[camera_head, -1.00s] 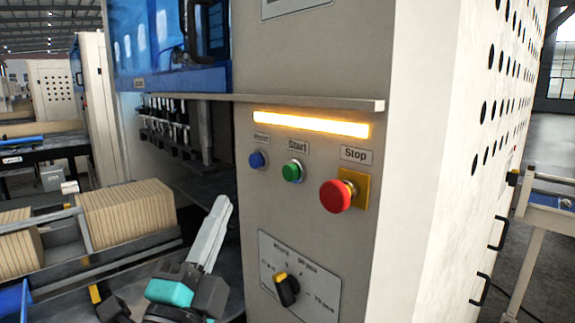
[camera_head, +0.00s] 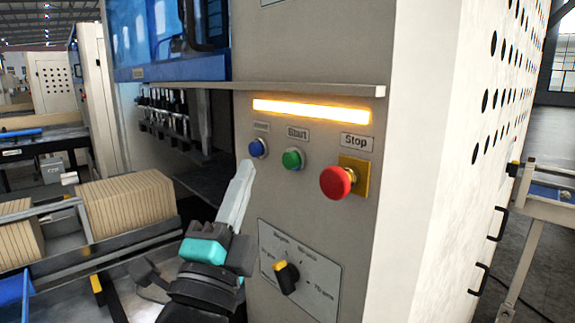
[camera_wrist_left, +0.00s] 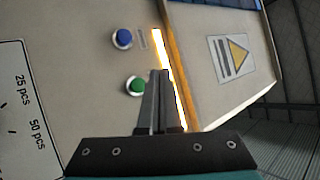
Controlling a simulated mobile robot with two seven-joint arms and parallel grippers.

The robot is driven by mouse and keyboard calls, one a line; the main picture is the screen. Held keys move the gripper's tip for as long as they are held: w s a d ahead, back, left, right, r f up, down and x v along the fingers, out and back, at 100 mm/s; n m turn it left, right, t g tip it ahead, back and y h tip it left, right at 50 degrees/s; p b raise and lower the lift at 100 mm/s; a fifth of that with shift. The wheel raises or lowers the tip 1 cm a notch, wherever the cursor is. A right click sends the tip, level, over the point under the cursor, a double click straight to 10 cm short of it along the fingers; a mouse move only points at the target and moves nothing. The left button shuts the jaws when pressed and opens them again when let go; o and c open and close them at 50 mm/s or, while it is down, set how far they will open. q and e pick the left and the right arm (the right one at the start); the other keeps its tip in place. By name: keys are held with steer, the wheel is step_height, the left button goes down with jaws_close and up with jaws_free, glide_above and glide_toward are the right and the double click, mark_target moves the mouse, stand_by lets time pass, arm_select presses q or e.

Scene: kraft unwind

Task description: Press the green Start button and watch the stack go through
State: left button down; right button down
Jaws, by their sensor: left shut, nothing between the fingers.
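The green Start button (camera_head: 292,159) is on the machine's beige panel, under a label reading Start. It also shows in the left wrist view (camera_wrist_left: 136,84), just left of my fingers. My left gripper (camera_head: 245,165) is shut and empty, its fingertips just below and left of the blue button (camera_head: 257,148) in the head view. I cannot tell whether the fingertips touch the panel. The stack of brown sheets (camera_head: 130,203) stands upright on the conveyor at left. My right gripper is not in view.
A red Stop button (camera_head: 336,182) on a yellow plate sits right of Start. A selector knob (camera_head: 287,278) is below. A lit amber bar (camera_head: 310,110) and a protruding ledge (camera_head: 300,89) are above the buttons.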

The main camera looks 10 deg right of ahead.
mark_target(290, 160)
arm_select(q)
steer(key=shift+w+d, duration=0.65)
steer(key=shift+d, duration=0.3)
steer(key=shift+w+d, duration=0.65)
steer(key=shift+d, duration=0.25)
steer(key=shift+w+d, duration=0.1)
stand_by(0.6)
steer(key=shift+w+d, duration=0.15)
steer(key=shift+d, duration=0.1)
steer(key=shift+w+d+r+b, duration=0.15)
steer(key=shift+w+d+b, duration=0.2)
steer(key=shift+d, duration=0.15)
stand_by(1.2)
steer(key=shift+a, duration=0.1)
steer(key=shift+s+a+r+p, duration=0.25)
steer(key=shift+s+a+p, duration=0.4)
steer(key=shift+p, duration=0.25)
